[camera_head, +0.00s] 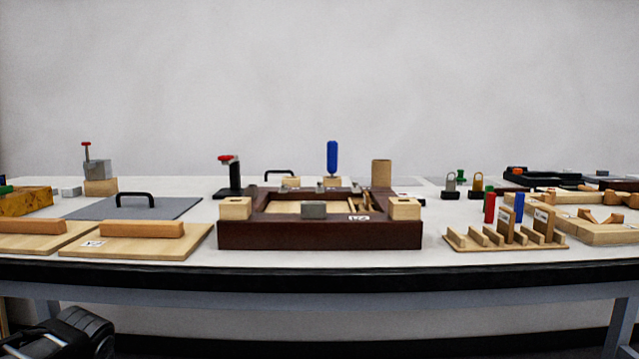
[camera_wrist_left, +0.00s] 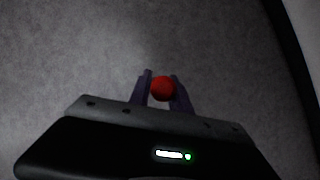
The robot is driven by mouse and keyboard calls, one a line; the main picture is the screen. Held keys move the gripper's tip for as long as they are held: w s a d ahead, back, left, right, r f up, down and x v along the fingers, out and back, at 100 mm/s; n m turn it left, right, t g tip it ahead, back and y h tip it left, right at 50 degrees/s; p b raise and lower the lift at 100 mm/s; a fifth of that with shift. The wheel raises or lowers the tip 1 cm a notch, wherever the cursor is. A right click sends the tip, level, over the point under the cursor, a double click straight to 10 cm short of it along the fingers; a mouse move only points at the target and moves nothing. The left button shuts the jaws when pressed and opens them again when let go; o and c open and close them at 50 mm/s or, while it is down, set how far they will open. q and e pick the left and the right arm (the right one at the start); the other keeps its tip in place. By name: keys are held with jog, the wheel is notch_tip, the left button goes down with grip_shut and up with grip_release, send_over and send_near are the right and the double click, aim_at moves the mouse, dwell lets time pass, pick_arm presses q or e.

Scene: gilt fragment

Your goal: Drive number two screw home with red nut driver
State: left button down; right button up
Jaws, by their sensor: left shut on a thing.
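In the left wrist view my left gripper (camera_wrist_left: 161,90) is shut on a red round-ended thing (camera_wrist_left: 162,88), which looks like the end of the red nut driver's handle. Only its round end shows; its shaft and tip are hidden. In the head view a black part of my left arm shows at the lower left, below the table edge; the held thing is not visible there. My right gripper is in neither view. I cannot make out which thing is the number two screw. A dark wooden frame (camera_head: 320,234) with a small white label stands mid-table.
A blue-handled tool (camera_head: 332,158) stands upright behind the frame. A red-topped black stand (camera_head: 229,175) is left of it. A red-topped pin stands on a grey block (camera_head: 97,169) farther left. A slotted wooden rack (camera_head: 507,240) and padlocks are right. The table's dark front edge (camera_head: 320,277) runs across.

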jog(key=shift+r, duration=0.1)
